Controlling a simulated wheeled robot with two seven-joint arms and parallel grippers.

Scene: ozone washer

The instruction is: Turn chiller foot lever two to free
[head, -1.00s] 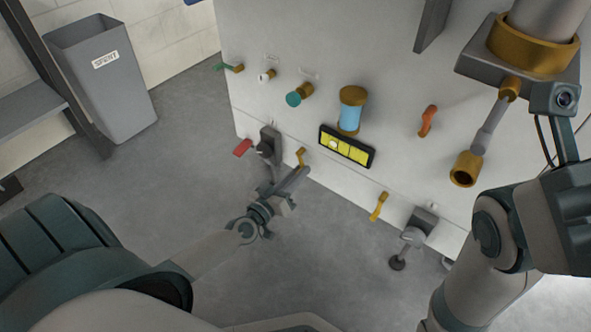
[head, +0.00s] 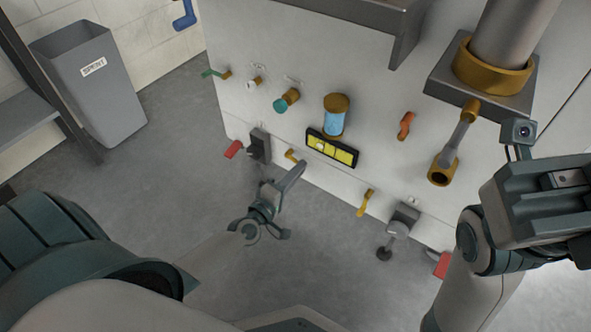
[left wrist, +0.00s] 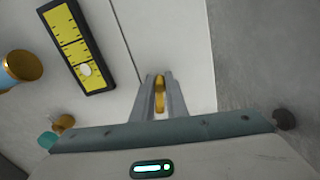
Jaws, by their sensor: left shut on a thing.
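A yellow lever (head: 291,155) sits low on the white panel of the machine, right of the left foot. My left gripper (head: 296,170) is shut on it. In the left wrist view the yellow lever (left wrist: 159,93) stands between the two grey fingers of my left gripper (left wrist: 159,90); part of it is hidden by them. A second yellow lever (head: 366,202) hangs further right, near the right foot (head: 398,222), with nothing touching it. My right arm is at the right of the head view; its fingers do not show.
A red pedal (head: 233,149) is beside the left foot (head: 260,146), another red piece (head: 442,264) near my right arm. A yellow gauge (head: 332,147), blue sight glass (head: 336,116) and orange handle (head: 406,125) are above. A grey bin (head: 95,95) stands back left. Floor in front is clear.

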